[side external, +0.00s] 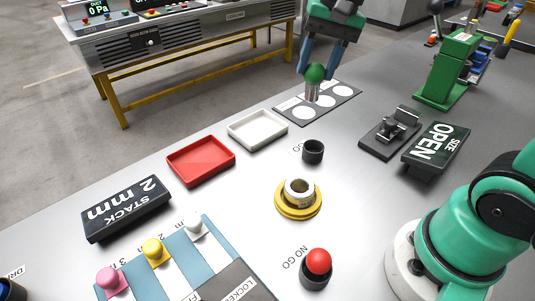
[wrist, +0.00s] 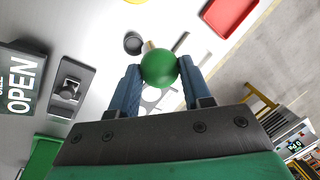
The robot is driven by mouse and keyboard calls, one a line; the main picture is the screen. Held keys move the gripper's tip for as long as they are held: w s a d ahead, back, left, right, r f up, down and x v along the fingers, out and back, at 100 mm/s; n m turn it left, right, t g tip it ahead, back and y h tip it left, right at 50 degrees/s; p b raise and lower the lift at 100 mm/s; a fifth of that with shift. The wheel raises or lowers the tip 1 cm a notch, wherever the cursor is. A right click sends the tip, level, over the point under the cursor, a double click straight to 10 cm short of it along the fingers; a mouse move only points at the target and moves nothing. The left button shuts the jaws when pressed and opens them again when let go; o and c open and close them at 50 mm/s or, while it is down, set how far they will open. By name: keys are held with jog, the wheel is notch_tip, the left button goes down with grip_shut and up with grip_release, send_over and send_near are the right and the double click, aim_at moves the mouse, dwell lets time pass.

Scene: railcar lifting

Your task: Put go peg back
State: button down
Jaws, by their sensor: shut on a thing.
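The go peg has a green ball head (side external: 315,73) and a metal shaft (side external: 312,92). My gripper (side external: 318,68) is shut on it, with a blue finger on each side of the ball. The peg is upright over the dark mat with white circles (side external: 346,91); whether its tip touches the mat I cannot tell. In the wrist view the green ball (wrist: 158,68) sits between my fingers and hides most of the shaft. The dark GO cup (side external: 313,151) stands empty on the table, nearer the camera; it also shows in the wrist view (wrist: 133,43).
A red-headed peg (side external: 319,261) stands in the NO GO cup. A yellow ring stack (side external: 298,199), a white tray (side external: 258,130), a red tray (side external: 201,160), a clamp block (side external: 390,135) and the OPEN sign (side external: 436,148) surround the GO cup. Bare table lies between.

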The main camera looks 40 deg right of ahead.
jog(key=d+r+m, duration=0.2)
jog(key=d+r, duration=0.2)
jog(key=shift+t, duration=0.3)
jog(key=s+d+x, duration=0.1)
jog(key=x, duration=0.5)
jog(key=s+d+x, duration=0.1)
jog(key=x, duration=0.6)
jog(key=d+f+x, duration=0.1)
jog(key=x, duration=0.5)
jog(key=shift+s+d+f, duration=0.15)
jog(key=shift+s+f, duration=0.1)
jog(key=shift+s, duration=0.1)
jog(key=shift+f, duration=0.1)
jog(key=shift+c, duration=1.9)
grip_release()
